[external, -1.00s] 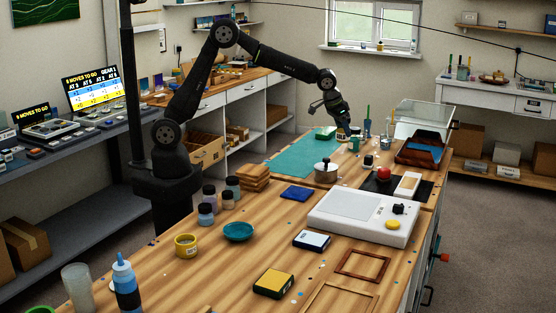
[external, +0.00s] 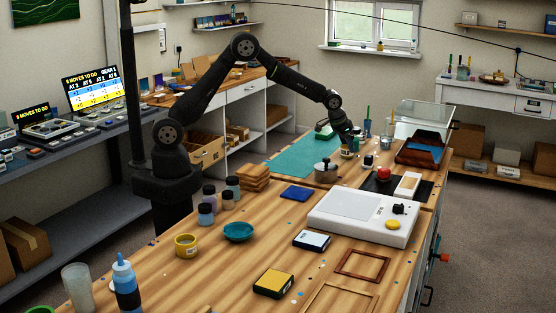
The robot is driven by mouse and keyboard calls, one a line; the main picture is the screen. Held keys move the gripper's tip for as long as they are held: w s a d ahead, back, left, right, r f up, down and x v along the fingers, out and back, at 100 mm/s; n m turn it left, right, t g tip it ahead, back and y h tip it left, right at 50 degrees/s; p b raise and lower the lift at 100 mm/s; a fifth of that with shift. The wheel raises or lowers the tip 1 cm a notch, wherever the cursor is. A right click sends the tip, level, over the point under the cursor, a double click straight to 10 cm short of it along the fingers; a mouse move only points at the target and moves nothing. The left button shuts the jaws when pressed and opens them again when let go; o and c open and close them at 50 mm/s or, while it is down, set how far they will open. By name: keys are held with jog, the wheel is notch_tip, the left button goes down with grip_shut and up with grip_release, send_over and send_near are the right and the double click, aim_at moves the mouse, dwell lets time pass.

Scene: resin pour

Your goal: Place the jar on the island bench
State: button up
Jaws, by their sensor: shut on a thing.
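My gripper (external: 353,145) is at the far part of the wooden island bench (external: 205,275), by the right edge of the teal mat. It is small in view, and its fingers are partly hidden. It is shut on a small jar (external: 346,151) with a pale yellowish band, low at the bench top. I cannot tell whether the jar's base touches the surface.
A metal pot (external: 326,172) stands close in front of the jar. A teal mat (external: 297,156) lies to the left, and a red round item (external: 384,174) sits to the right. Several dark-lidded jars (external: 228,200) stand nearer. A white flat device (external: 345,217) covers the right middle.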

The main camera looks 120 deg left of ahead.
jog(key=shift+f, duration=0.1)
jog(key=o, duration=1)
jog(key=v, duration=1.2)
